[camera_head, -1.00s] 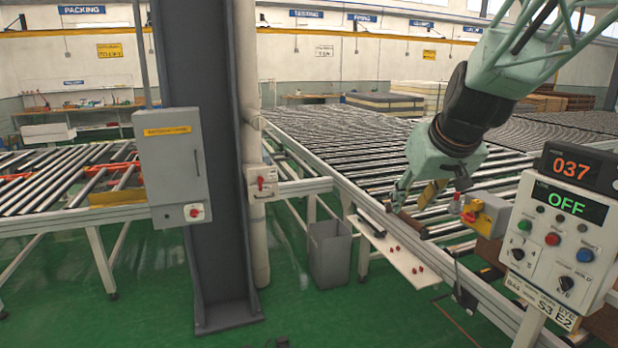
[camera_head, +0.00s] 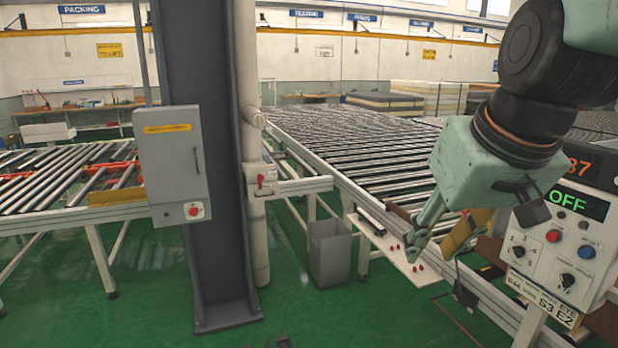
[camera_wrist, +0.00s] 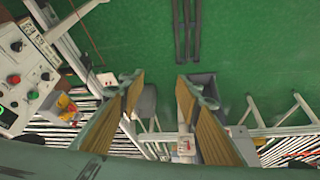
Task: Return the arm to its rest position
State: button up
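My gripper (camera_head: 432,250) is at the right of the head view, pointing down and left. It hangs in front of the roller conveyor's near edge and beside the control panel. In the wrist view, my gripper (camera_wrist: 160,86) shows two green fingers with yellow pads, set well apart with nothing between them. Green floor shows beyond the gap. Part of my arm covers the upper right of the head view.
The control panel (camera_head: 550,248) with an OFF display stands close to my wrist; the wrist partly hides it. A roller conveyor (camera_head: 345,180) runs behind. A grey column (camera_head: 205,250), a grey bin (camera_head: 329,255) and a grey electrical box (camera_head: 172,160) stand left. Green floor is open between them.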

jog(key=s+f, duration=0.2)
jog(key=s, duration=0.8)
jog(key=s+f+g, duration=0.1)
jog(key=s, duration=0.9)
jog(key=shift+s+d+f+m+g+h+b, duration=0.2)
jog(key=shift+s+f+m+g+h+b, duration=0.1)
jog(key=shift+s+f+m+b, duration=0.1)
jog(key=shift+w, duration=0.1)
jog(key=c, duration=0.3)
jog(key=shift+d, duration=0.15)
